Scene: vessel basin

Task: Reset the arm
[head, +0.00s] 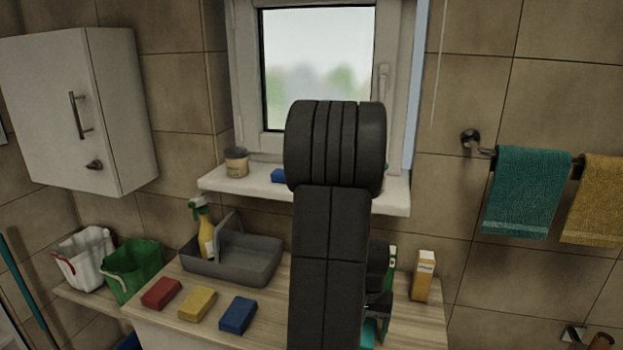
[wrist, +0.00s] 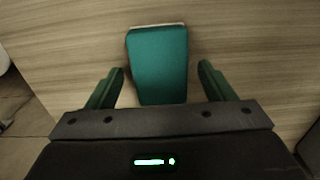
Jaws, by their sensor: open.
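My arm rises through the middle of the head view and hides part of the counter behind it. My gripper (wrist: 162,68) is open in the wrist view, its two green fingers apart and pointing at the wooden counter. A teal block (wrist: 158,62) with a pale far edge lies on the counter between the fingers, with a gap on each side. In the head view the gripper is mostly hidden behind my arm, and only a sliver of the teal block (head: 369,331) shows.
On the counter (head: 270,325) are red (head: 161,294), yellow (head: 197,304) and blue (head: 238,316) sponges, a grey caddy (head: 255,264) with a spray bottle (head: 206,238), and an orange-white carton (head: 423,277). Green (head: 133,272) and white (head: 84,262) buckets stand left. The windowsill (head: 225,184) is above.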

